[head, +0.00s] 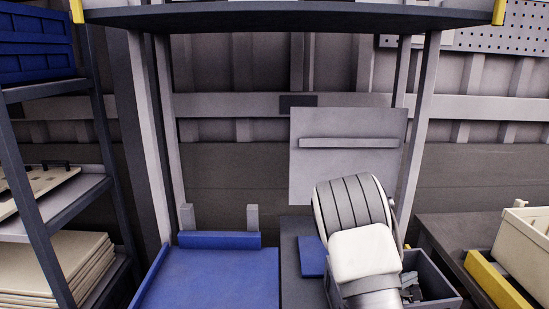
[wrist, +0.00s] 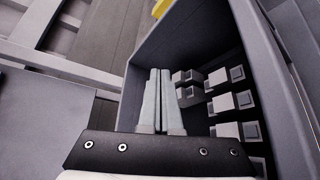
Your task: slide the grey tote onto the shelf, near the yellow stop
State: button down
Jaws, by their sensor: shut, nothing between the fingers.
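The grey tote (head: 441,274) stands at the lower right of the head view, partly hidden behind my arm. In the wrist view the tote (wrist: 200,38) fills the right side, with several small grey blocks inside. My gripper (wrist: 160,72) is shut and empty; its fingers show against the tote's interior, but whether they touch it I cannot tell. The fingers are hidden behind my arm in the head view. A yellow bar (head: 497,281), possibly the stop, lies right of the tote. A yellow piece (wrist: 161,8) shows beyond the tote's rim in the wrist view.
A dark grey surface (head: 462,232) lies right of the tote, with a cream bin (head: 525,242) beyond the yellow bar. A blue surface (head: 210,280) is at left of centre. An overhead shelf (head: 290,15) has yellow end pieces. A rack (head: 62,208) stands left.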

jog(key=shift+s+a+f, duration=0.1)
jog(key=shift+a+f, duration=0.1)
jog(key=shift+a, duration=0.55)
jog(key=shift+a+f, duration=0.2)
jog(key=shift+a, duration=0.5)
notch_tip(320, 180, up, 16)
jog(key=p, duration=0.7)
jog(key=shift+f, duration=0.2)
jog(key=shift+d, duration=0.1)
jog(key=s+a+r+m+g+y, duration=0.1)
jog(key=s+r+m+g+y, duration=0.25)
jog(key=s, duration=0.55)
jog(key=s+a+r+m+g, duration=0.2)
jog(key=s+r+m, duration=0.35)
jog(key=s, duration=0.25)
jog(key=s+a+r+m+t+y, duration=0.1)
jog(key=s+a+r+y, duration=0.1)
jog(key=s+a+y, duration=0.2)
jog(key=s+a+r+m+t+y, duration=0.1)
jog(key=s+a+r+t+y, duration=0.1)
jog(key=s+a+y, duration=0.3)
jog(key=s+a, duration=0.4)
jog(key=a, duration=0.4)
jog(key=shift+m, duration=0.4)
